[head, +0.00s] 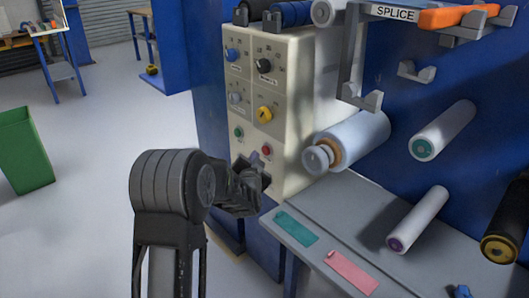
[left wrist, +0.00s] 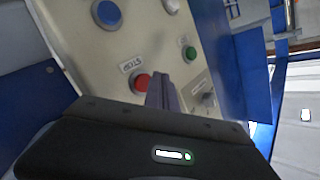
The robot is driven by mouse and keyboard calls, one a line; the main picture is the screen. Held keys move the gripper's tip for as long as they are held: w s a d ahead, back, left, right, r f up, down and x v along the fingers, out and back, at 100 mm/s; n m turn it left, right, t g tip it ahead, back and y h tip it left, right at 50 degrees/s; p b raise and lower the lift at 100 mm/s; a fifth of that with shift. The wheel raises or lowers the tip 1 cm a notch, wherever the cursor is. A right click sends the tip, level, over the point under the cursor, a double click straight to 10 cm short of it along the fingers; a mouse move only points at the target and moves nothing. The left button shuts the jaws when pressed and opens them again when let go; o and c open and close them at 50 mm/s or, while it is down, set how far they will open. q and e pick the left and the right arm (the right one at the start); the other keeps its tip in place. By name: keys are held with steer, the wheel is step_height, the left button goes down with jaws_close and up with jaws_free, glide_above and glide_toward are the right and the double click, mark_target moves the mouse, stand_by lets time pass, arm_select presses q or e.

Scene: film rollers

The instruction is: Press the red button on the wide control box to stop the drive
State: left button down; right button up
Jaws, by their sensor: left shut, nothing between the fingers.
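The wide cream control box (head: 292,110) stands left of the blue machine panel, with several knobs and buttons on its front. The red button (head: 266,152) is low on the right of that face, with a green button (head: 239,132) to its left. In the left wrist view the red button (left wrist: 140,83) sits by a "STOP" label, and the green button (left wrist: 189,53) is farther right. My left gripper (head: 256,162) is shut and empty, its fingertips just below the red button. The closed fingers (left wrist: 163,92) appear right beside the button in the wrist view; I cannot tell if they touch it.
A grey shelf (head: 345,217) with a teal tag (head: 297,228) and a pink tag (head: 351,271) lies right of the gripper. A film roller (head: 348,140) projects beside the box. A green bin (head: 24,150) stands at far left. The floor between is clear.

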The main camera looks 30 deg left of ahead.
arm_select(q)
steer(key=s, duration=0.2)
steer(key=s+a, duration=0.1)
steer(key=s, duration=0.1)
steer(key=shift+a, duration=0.1)
steer(key=shift+s+f, duration=0.1)
stand_by(0.8)
